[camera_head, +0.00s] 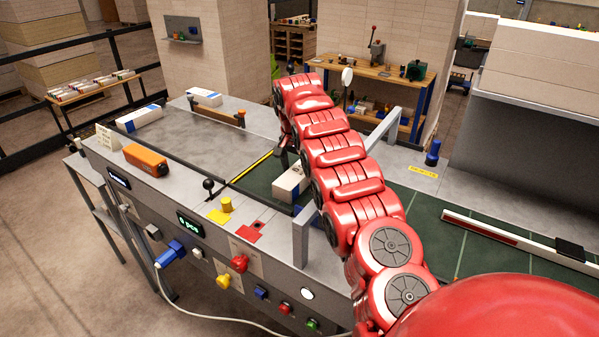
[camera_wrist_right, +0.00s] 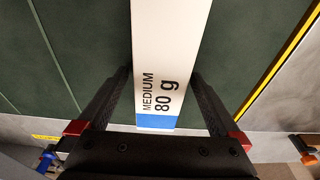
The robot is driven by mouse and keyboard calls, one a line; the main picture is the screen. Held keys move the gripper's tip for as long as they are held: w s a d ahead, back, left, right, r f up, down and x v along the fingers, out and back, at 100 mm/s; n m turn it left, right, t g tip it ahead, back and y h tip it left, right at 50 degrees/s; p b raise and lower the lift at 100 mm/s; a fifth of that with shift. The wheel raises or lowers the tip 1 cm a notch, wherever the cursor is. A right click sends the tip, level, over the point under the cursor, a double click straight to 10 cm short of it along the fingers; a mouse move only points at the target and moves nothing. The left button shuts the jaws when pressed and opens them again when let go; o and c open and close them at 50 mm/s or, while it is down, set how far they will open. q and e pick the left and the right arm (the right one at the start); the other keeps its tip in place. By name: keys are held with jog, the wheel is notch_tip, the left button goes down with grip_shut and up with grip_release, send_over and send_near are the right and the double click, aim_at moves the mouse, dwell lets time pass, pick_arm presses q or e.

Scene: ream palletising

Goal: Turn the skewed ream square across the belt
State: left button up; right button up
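The ream (camera_head: 290,182) is a white pack with a blue end, lying on the green belt (camera_head: 437,218). In the right wrist view the ream (camera_wrist_right: 170,55) shows its print "MEDIUM 80 g" and runs roughly parallel to the yellow line (camera_wrist_right: 283,63). My right gripper (camera_wrist_right: 162,72) points down over it, one finger along each long side. The fingertips look close against the sides, but whether they clamp it is unclear. In the head view my right arm hides part of the ream and most of the gripper. My left gripper is out of view.
A grey panel (camera_head: 255,225) with knobs and buttons lines the near side. Grey brackets (camera_head: 300,240) stand at the belt. Other packs (camera_head: 139,118) and an orange device (camera_head: 145,160) sit at left.

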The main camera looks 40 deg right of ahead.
aim_at(294, 175)
jog(key=shift+a+r+b, duration=0.15)
jog(key=shift+r, duration=0.5)
jog(key=shift+a+r+b, duration=0.15)
jog(key=shift+r, duration=0.45)
notch_tip(294, 175, up, 15)
jog(key=a+p, duration=0.2)
jog(key=p, duration=0.7)
jog(key=shift+s, duration=0.45)
jog(key=shift+f, duration=0.15)
